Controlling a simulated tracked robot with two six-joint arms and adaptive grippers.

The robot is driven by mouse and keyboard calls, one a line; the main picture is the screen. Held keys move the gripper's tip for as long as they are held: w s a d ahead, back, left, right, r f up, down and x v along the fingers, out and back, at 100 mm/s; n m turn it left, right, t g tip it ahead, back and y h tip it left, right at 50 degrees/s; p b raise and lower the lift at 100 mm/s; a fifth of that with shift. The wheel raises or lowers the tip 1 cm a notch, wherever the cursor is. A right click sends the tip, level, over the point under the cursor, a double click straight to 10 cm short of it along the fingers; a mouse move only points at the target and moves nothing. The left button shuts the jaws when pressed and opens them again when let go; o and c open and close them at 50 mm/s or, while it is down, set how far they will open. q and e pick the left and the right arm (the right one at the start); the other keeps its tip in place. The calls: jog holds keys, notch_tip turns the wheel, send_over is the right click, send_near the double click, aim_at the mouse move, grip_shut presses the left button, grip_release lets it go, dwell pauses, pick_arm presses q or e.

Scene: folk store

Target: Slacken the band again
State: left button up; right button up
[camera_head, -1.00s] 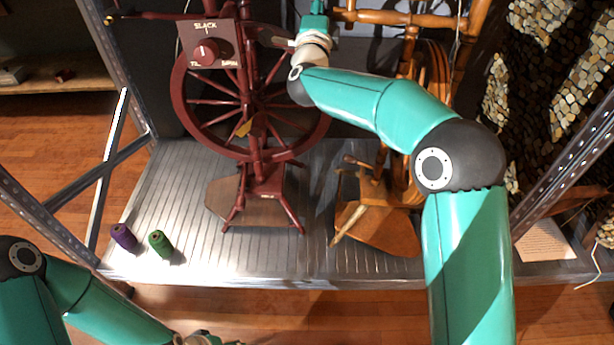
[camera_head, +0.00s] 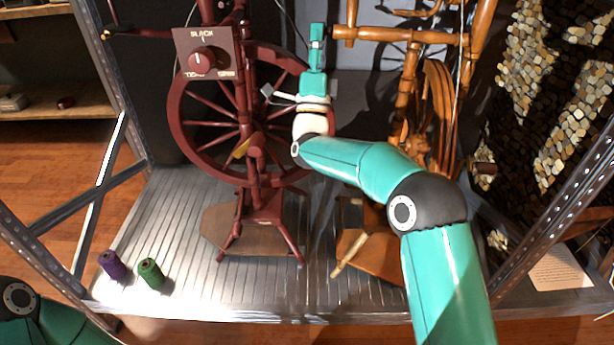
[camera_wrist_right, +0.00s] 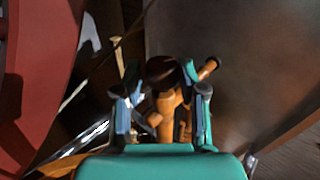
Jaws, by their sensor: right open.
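A dark red spinning wheel (camera_head: 250,190) stands on the metal shelf. Its square panel carries a round red knob (camera_head: 202,61), with SLACK above and two more labels below, the right one SPIN. A pale mark on the knob appears to point upward. My right gripper (camera_head: 317,32) is right of this panel, between the red wheel and the light wooden wheel, apart from the knob. In the right wrist view my right gripper (camera_wrist_right: 163,78) is open, and a dark-tipped wooden part (camera_wrist_right: 166,100) appears between its fingers, probably beyond them. My left gripper is out of view.
A light wooden spinning wheel (camera_head: 440,115) stands to the right, close to my right arm. A purple spool (camera_head: 113,265) and a green spool (camera_head: 151,273) stand at the front left of the ribbed shelf (camera_head: 180,220). Metal uprights (camera_head: 100,80) frame the shelf.

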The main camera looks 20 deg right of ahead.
jog(key=s+a+f+n+g+y+p, duration=0.1)
jog(key=s+f+n+g+y+p, duration=0.2)
jog(key=f, duration=0.6)
jog(key=s+a+f+n+g+y+p, duration=0.2)
jog(key=s+f+n+g+y+p, duration=0.2)
jog(key=f+p, duration=0.4)
jog(key=s+a+f+n+g+y+p, duration=0.2)
jog(key=s+f+n+g+y+p, duration=0.2)
jog(key=f+n, duration=0.3)
notch_tip(320, 180, down, 5)
jog(key=shift+s+a+r+g+p, duration=0.15)
jog(key=shift+s+r+g+p, duration=0.05)
jog(key=shift+s+g+p, duration=0.6)
jog(key=shift+o, duration=0.2)
jog(key=shift+w, duration=0.2)
jog(key=o, duration=0.4)
jog(key=shift+c, duration=0.2)
